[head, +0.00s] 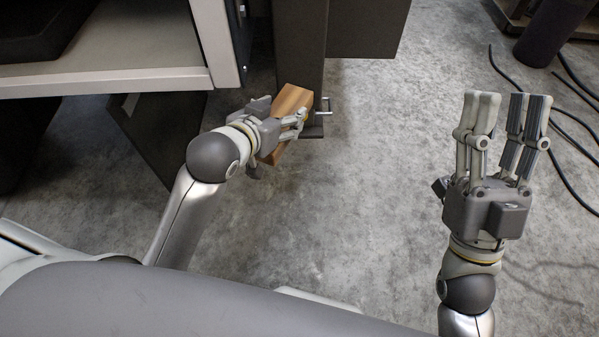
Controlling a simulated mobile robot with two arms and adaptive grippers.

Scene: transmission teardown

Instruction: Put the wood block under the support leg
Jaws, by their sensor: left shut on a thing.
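The wood block (292,99) is a light brown rectangular piece at the upper middle of the head view. My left gripper (298,122) is shut on it, with its fingers across the block. My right gripper (505,135) is open and empty, fingers pointing up the picture, over bare floor at the right.
A pale shelf or bench frame (150,84) stands at the upper left, with a dark panel (155,130) below it. Black cables (570,110) and a dark cylinder (552,30) lie at the right. The middle floor is clear.

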